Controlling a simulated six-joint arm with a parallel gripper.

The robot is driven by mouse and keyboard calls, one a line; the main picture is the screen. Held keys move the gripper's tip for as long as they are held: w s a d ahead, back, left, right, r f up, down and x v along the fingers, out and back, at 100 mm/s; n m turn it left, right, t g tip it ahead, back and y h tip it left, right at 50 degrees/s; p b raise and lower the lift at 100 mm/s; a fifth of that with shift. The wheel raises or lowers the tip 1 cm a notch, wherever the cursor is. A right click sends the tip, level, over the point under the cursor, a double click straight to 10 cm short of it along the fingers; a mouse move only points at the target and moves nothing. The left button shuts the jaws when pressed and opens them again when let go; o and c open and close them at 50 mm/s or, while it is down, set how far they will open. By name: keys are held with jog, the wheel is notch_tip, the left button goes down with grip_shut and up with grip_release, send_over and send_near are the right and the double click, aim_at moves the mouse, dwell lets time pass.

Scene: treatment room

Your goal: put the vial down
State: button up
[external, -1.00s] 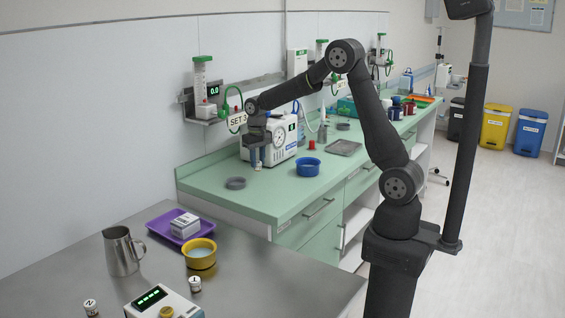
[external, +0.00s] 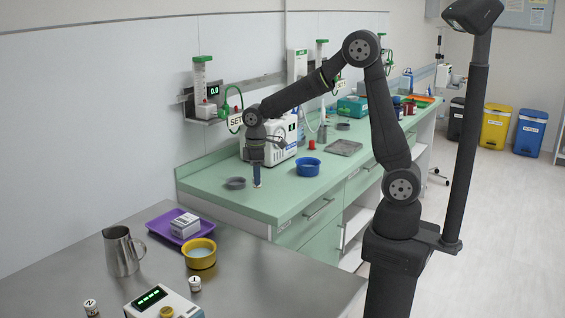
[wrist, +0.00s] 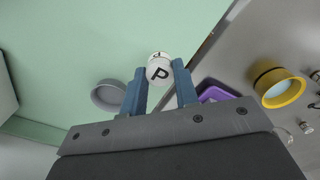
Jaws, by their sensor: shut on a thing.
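The vial (wrist: 158,70) is white with a black P on its cap, and sits between the two blue fingers of my gripper (wrist: 158,78) in the wrist view. The fingers are shut on it. In the external view my gripper (external: 257,178) points down over the near end of the green bench. The pale vial (external: 257,185) shows small at the fingertips, just right of the grey ring-shaped dish. Whether its base touches the bench, I cannot tell.
The grey dish (external: 235,183) is close on the left. The blue bowl (external: 308,168) is on the right, and a white machine (external: 285,140) stands behind. The green bench (external: 215,172) is bare around the dish. A steel table (external: 250,262) with a yellow bowl (external: 200,260) lies in front.

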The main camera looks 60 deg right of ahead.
jog(key=s+a+n, duration=0.6)
jog(key=s+n, duration=0.3)
jog(key=s, duration=0.2)
jog(key=shift+a+n, duration=0.3)
jog(key=shift+a, duration=0.05)
jog(key=shift+a+f, duration=0.1)
jog(key=a+f, duration=0.2)
jog(key=a, duration=0.1)
jog(key=s+a+f, duration=0.1)
jog(key=a+f, duration=0.1)
jog(key=a, duration=0.2)
jog(key=s+a+f, duration=0.1)
jog(key=a+f, duration=0.1)
jog(key=a, duration=0.2)
jog(key=shift+s+f, duration=0.2)
jog(key=shift+f, duration=0.2)
jog(key=shift+a+f, duration=0.1)
jog(key=shift+f, duration=1.75)
